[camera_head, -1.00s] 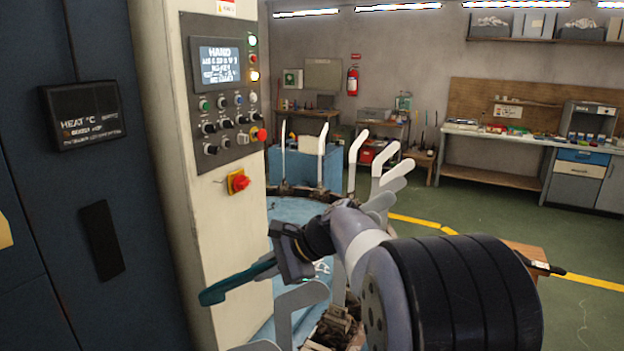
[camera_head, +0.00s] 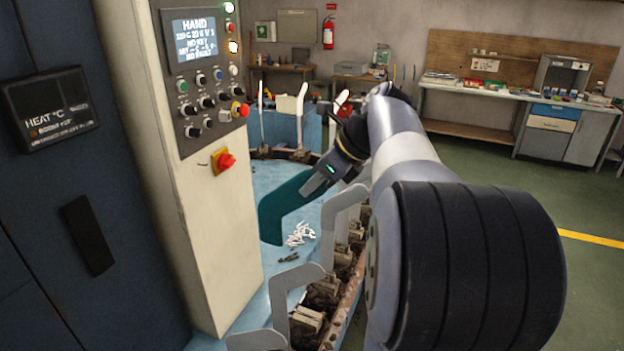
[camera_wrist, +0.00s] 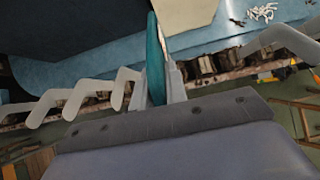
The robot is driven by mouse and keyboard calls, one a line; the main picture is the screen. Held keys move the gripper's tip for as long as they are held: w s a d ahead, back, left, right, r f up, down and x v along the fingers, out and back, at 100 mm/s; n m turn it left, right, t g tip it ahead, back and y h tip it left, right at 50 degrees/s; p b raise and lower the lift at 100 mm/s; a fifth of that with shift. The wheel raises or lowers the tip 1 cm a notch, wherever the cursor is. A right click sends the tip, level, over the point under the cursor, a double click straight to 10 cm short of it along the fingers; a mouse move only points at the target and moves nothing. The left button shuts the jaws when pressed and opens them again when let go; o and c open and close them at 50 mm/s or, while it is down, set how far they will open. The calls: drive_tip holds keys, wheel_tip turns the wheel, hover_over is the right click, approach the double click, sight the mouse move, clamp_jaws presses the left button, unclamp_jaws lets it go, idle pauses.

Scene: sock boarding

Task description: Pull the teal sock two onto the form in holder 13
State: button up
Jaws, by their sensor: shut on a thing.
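A teal sock (camera_head: 283,207) hangs from my gripper (camera_head: 322,180), its far end out over the blue table surface. In the wrist view the teal sock (camera_wrist: 154,62) stands edge-on between the two fingers of my gripper (camera_wrist: 158,90), which are shut on it. White foot-shaped forms stand in holders along the table's rim, such as the form (camera_head: 345,210) beside the sock and the form (camera_head: 290,290) nearer me. I cannot read any holder number, so I cannot tell which is holder 13. My arm hides some of the forms.
The blue round table (camera_head: 275,180) carries a small pile of white pieces (camera_head: 299,234). A cream control panel column (camera_head: 190,215) with a red knob stands close at left. Rusty holders (camera_head: 325,290) line the rim. Green floor is open at right.

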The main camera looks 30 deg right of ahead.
sight(290, 209)
drive_tip(key=shift+s, duration=0.1)
wheel_tip(290, 209, down, 6)
drive_tip(key=b, duration=0.3)
drive_tip(key=shift+r, duration=0.2)
drive_tip(key=shift+p, duration=1.3)
idle(1.6)
